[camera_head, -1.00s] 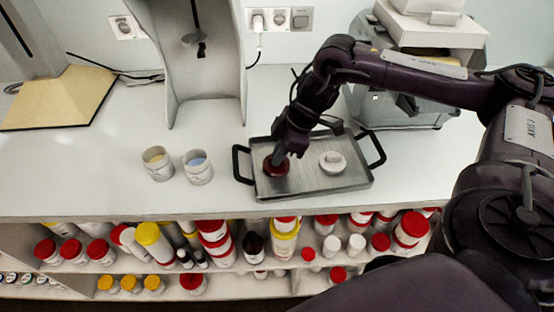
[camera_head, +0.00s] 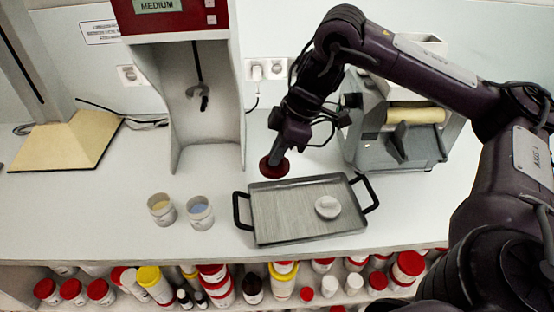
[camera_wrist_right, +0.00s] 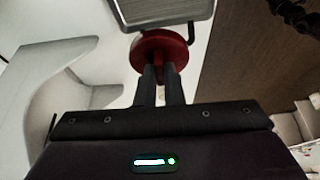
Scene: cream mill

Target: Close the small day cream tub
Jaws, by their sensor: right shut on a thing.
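My right gripper (camera_head: 277,158) is shut on a red lid (camera_head: 272,168) and holds it in the air above the tray's back left edge. The red lid (camera_wrist_right: 158,48) also shows in the right wrist view, between the fingertips (camera_wrist_right: 160,72). Two open tubs stand left of the tray: one with yellowish content (camera_head: 161,209) and one with bluish content (camera_head: 200,212). I cannot tell from their labels which is the day cream. My left gripper is not in view.
A grey mixer stand (camera_head: 205,110) rises behind the tubs, and a grey machine with a roller (camera_head: 415,115) stands behind right. A shelf below the counter holds several capped containers (camera_head: 282,283). The counter in front of the tubs is clear.

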